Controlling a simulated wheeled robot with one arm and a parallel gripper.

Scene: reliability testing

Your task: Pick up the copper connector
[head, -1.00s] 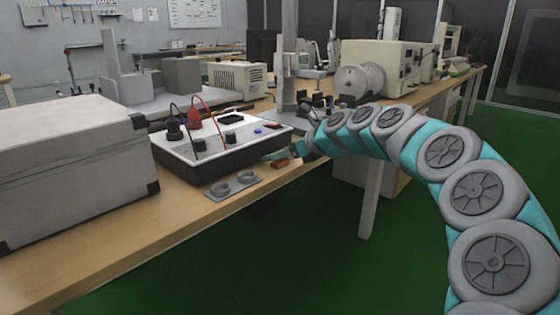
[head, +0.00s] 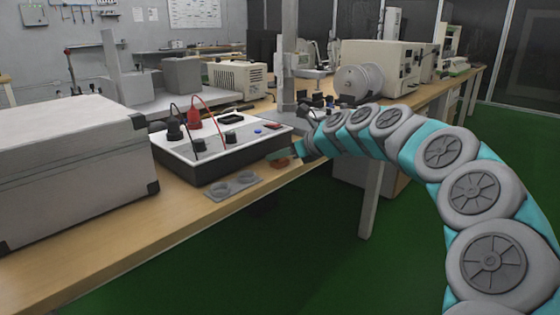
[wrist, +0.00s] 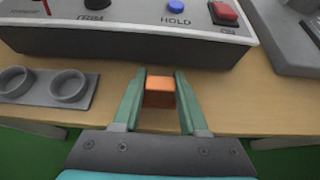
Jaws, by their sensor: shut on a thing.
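The copper connector (wrist: 160,92) is a small orange-copper block. In the wrist view it sits between the two green fingers of my gripper (wrist: 158,88), which is shut on it. The gripper is at the front edge of the wooden bench, just in front of the test box. I cannot tell whether the connector is clear of the bench top.
The test box (head: 205,168) with knobs, red and black leads and buttons stands right behind the gripper. A grey holder with two round cups (head: 233,186) lies to the left. A large grey case (head: 75,170) fills the bench's left. Green floor (head: 250,260) is open in front.

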